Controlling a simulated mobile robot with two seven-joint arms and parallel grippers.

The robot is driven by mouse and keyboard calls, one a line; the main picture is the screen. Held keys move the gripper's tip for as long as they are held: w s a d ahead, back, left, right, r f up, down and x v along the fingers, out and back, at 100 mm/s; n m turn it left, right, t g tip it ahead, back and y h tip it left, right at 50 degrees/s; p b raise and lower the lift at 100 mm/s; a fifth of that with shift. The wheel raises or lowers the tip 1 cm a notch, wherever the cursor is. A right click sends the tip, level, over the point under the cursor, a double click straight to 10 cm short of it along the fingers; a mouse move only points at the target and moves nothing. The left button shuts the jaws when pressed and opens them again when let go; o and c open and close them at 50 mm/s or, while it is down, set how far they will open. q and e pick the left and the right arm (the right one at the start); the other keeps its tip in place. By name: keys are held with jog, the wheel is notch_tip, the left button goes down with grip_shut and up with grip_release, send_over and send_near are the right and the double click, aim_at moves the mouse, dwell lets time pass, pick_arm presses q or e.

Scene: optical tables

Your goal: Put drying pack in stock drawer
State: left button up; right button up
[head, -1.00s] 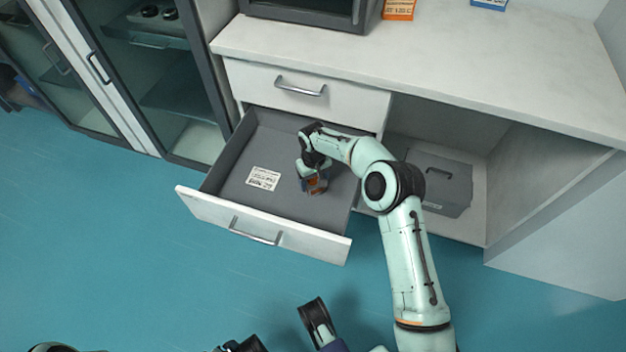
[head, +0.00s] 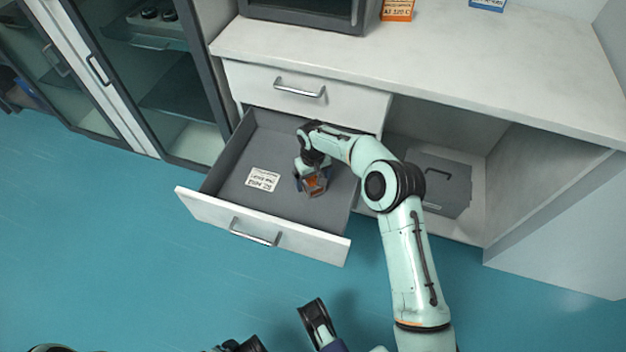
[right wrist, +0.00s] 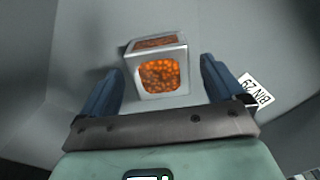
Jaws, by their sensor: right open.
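The drying pack (right wrist: 158,72) is a small silver box with windows showing orange beads. In the right wrist view it lies between the two spread blue fingers of my right gripper (right wrist: 160,88), with gaps on both sides. In the head view the drying pack (head: 315,186) is partly covered by my right gripper (head: 312,180), which is open and reaches down into the pulled-out stock drawer (head: 225,195). The pack appears to rest on the drawer's grey floor.
A white label (head: 262,179) lies on the drawer floor; it also shows in the right wrist view (right wrist: 252,92). A closed drawer (head: 310,95) is above. A grey case (head: 440,185) stands in the open bay at right. The countertop (head: 480,65) is largely clear.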

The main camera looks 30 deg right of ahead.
aim_at(313, 180)
notch_tip(313, 180, up, 6)
jog(key=shift+r+p, duration=0.2)
jog(key=shift+p, duration=0.4)
pick_arm(q)
jog(key=r, duration=0.1)
jog(key=w+r, duration=0.1)
jog(key=d+r, duration=0.1)
jog(key=shift+w+d+r+t+p, duration=0.1)
jog(key=shift+w+r+t+p, duration=0.15)
jog(key=shift+t+p, duration=0.15)
pick_arm(e)
notch_tip(313, 180, up, 5)
jog(key=shift+f, duration=0.2)
